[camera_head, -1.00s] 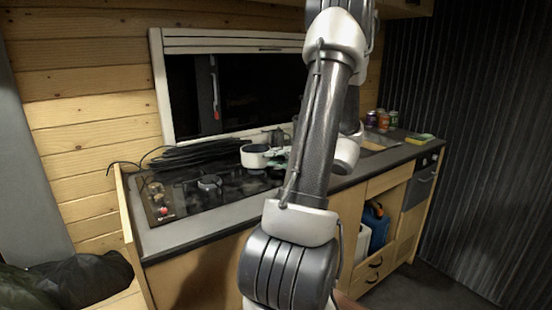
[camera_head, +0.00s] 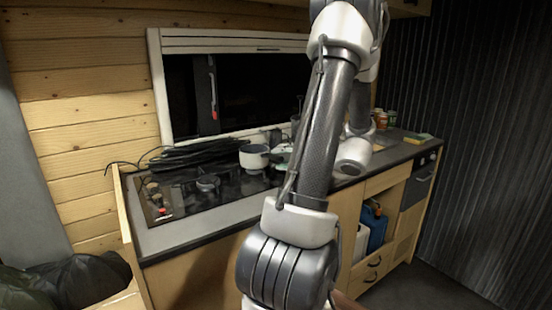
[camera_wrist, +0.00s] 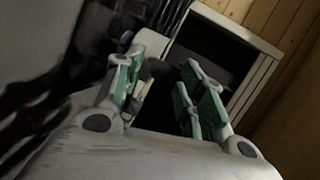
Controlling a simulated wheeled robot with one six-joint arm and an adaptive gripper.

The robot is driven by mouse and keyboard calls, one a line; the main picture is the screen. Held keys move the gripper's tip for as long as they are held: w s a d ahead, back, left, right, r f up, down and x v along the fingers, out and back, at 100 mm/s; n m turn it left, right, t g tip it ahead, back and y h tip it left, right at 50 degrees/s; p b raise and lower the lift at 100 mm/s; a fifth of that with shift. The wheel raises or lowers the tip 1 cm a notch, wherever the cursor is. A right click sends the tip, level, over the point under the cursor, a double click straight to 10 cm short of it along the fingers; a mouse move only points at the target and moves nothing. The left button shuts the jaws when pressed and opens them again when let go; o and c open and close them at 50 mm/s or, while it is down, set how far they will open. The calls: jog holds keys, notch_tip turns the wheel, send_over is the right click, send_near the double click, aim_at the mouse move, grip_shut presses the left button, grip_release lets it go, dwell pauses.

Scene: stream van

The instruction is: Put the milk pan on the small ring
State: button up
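The milk pan (camera_head: 254,158), a small white pan, stands upright at the back right of the black hob (camera_head: 178,205), near the window. A burner ring (camera_head: 208,184) shows bare on the hob to the left of the pan; I cannot tell which ring is the small one. My gripper (camera_wrist: 162,88) shows in the wrist view with its green-padded fingers apart and nothing clearly between them. A white shape beyond the left finger in that view may be the pan. In the head view my arm hides most of the gripper, just right of the pan.
Dark cables or hoses (camera_head: 200,155) lie along the back of the counter under the window (camera_head: 235,95). Several cans (camera_head: 385,119) and a yellow-green sponge (camera_head: 418,138) stand on the right end of the counter. The counter's front strip is clear.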

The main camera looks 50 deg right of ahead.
jog(key=v, duration=0.8)
jog(key=w+a+r+n+g+y, duration=0.1)
jog(key=w+a+n+g+y, duration=0.2)
jog(key=a, duration=0.7)
jog(key=a+r+n+g+y, duration=0.1)
jog(key=a+n+g+y, duration=0.3)
jog(key=a, duration=0.7)
jog(key=s+a+r+n+g+h, duration=0.4)
jog(key=s+a+n+h, duration=0.2)
jog(key=a+n+h, duration=0.2)
jog(key=shift+r+n, duration=0.2)
jog(key=shift+n, duration=0.1)
jog(key=shift+s, duration=0.1)
